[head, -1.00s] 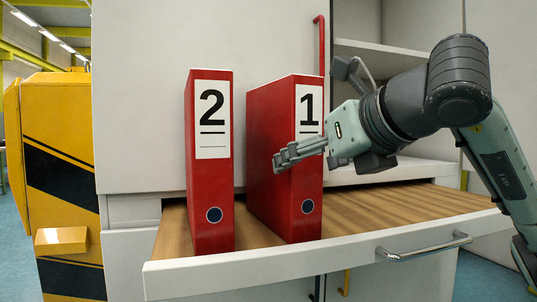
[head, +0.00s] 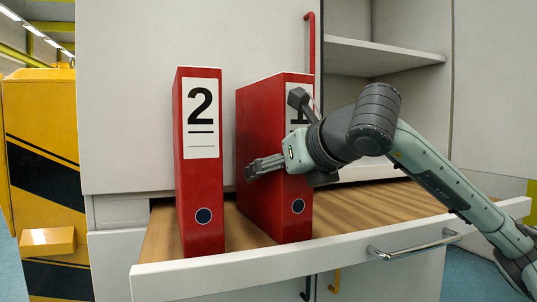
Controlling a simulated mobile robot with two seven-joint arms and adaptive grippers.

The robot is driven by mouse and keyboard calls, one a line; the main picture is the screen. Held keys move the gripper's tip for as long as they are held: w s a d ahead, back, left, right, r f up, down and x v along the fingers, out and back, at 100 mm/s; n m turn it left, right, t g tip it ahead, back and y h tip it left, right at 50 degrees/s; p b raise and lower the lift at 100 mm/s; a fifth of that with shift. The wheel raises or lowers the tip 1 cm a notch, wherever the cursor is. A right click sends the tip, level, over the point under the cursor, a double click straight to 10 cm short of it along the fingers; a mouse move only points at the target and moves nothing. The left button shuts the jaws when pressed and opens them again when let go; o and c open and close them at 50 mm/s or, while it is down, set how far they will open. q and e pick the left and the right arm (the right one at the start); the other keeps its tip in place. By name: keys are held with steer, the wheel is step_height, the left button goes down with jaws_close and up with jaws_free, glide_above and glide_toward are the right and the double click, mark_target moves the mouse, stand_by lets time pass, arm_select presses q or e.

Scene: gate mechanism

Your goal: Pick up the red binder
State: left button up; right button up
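Two red binders stand upright on a wooden pull-out shelf (head: 165,232). The binder labelled 2 (head: 200,180) is on the left, and the binder labelled 1 (head: 262,125) is to its right, with a gap between them. My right gripper (head: 251,169) is in front of binder 1, with its fingers pointing left across that binder's left side. The gripper and wrist hide part of the spine and most of the label. I cannot tell whether the fingers touch the binder, or whether they are open or shut. My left gripper is not in view.
The shelf has a white front edge (head: 330,252) with a metal handle (head: 415,245). A grey cabinet (head: 130,100) rises behind, with a red vertical handle (head: 311,55). A yellow and black machine (head: 42,130) stands left. The shelf's right part is bare.

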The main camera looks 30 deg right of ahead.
steer(key=c, duration=0.7)
jaws_close()
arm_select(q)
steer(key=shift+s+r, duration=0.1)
arm_select(e)
steer(key=shift+r, duration=0.1)
